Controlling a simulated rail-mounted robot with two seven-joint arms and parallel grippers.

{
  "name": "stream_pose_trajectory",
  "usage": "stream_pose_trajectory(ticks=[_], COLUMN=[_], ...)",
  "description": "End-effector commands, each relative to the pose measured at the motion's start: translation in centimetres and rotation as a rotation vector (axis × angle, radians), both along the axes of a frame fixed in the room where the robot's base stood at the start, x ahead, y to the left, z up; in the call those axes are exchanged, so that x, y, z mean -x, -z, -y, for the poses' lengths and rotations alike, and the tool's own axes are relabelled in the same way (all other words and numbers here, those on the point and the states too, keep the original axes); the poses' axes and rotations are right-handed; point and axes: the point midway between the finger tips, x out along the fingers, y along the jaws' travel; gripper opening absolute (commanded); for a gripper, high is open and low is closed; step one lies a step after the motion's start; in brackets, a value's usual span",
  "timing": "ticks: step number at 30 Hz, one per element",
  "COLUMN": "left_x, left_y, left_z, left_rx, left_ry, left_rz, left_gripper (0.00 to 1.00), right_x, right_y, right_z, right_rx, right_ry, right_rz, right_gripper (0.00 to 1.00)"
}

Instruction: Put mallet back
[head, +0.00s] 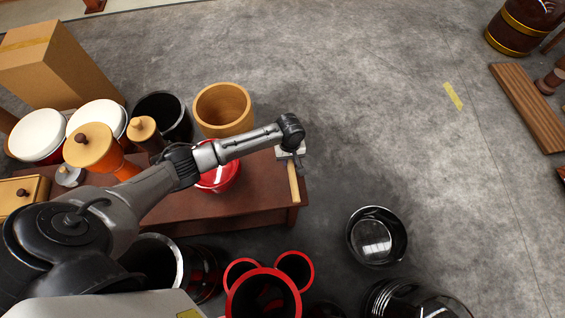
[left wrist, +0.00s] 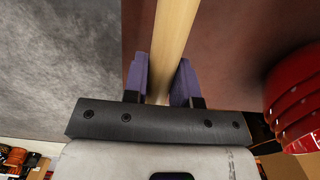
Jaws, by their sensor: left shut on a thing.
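My left gripper (head: 291,155) is above the right end of the dark red wooden table (head: 185,205). It is shut on a pale wooden stick, the mallet's handle (head: 294,184). In the left wrist view the handle (left wrist: 173,40) runs between the two purple-grey fingers of the left gripper (left wrist: 162,80). The handle points toward the table's near right corner in the head view. No mallet head can be made out. I cannot tell whether the handle touches the table. My right gripper is not in view.
Red bowls (head: 222,180) stand on the table left of the handle; they look stacked in the left wrist view (left wrist: 296,95). A wooden tub (head: 223,108) and a black one (head: 165,113) stand behind. A black bowl (head: 377,237) is on the floor. Floor to the right is mostly clear.

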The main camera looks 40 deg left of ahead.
Motion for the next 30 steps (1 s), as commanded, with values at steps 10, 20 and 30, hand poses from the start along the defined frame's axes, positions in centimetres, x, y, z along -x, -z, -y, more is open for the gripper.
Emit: stream_pose_trajectory(ticks=[10, 20, 30], left_x=[-0.2, -0.2, -0.1], left_y=[1.9, 4.6, 5.9], left_z=[-3.3, -3.4, -3.4], left_rx=[0.002, 0.001, 0.001], left_ry=[0.001, 0.001, 0.002], left_rz=[0.002, 0.002, 0.002], left_gripper=[0.00, 0.00, 0.00], right_x=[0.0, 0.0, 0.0], right_y=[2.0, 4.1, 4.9], right_z=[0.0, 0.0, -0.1], right_rx=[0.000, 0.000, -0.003], right_ry=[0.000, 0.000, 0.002], right_rz=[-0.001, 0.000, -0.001], right_gripper=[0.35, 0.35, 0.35])
